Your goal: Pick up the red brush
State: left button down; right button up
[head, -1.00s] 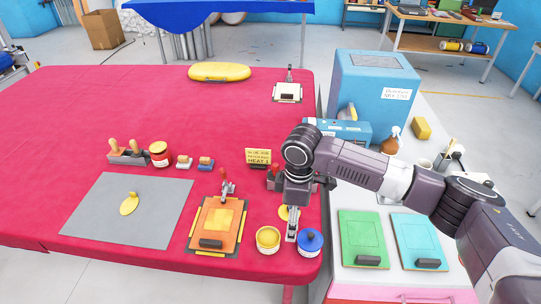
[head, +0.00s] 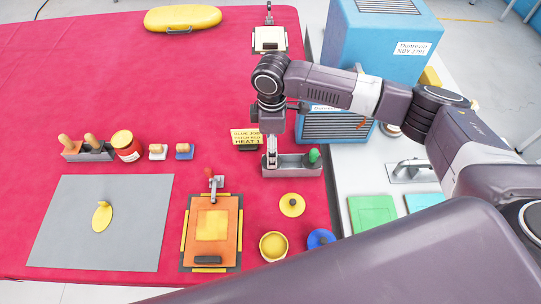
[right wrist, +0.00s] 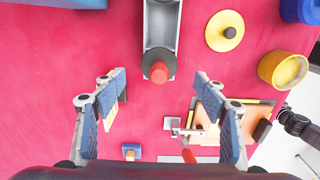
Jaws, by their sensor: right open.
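The red brush (right wrist: 159,72) stands at the near end of a grey tray (right wrist: 161,30) in the right wrist view, its red round top facing the camera. The tray also shows in the head view (head: 297,173), where my right gripper hides the red brush. My right gripper (head: 271,160) points down over the tray's left end. In the right wrist view its two fingers (right wrist: 158,88) are spread wide, with the brush centred between and slightly beyond their tips. Nothing is held. My left gripper does not clearly show.
A green-topped brush (head: 314,156) stands at the tray's right end. A yellow sign (head: 247,138) stands close on the left. A yellow lid (head: 292,204), yellow pot (head: 273,246) and orange board (head: 211,225) lie nearer. A blue box (head: 385,45) stands behind right.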

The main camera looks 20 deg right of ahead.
notch_tip(320, 180, down, 5)
jog(key=shift+w+r+p, duration=0.1)
jog(key=shift+p, duration=0.8)
jog(key=c, duration=0.9)
pick_arm(q)
jog(key=shift+w+r, duration=0.3)
jog(key=shift+r, duration=0.25)
jog(key=shift+w+r, duration=0.25)
jog(key=shift+r, duration=0.3)
pick_arm(e)
jog(key=shift+f, duration=0.2)
grip_shut()
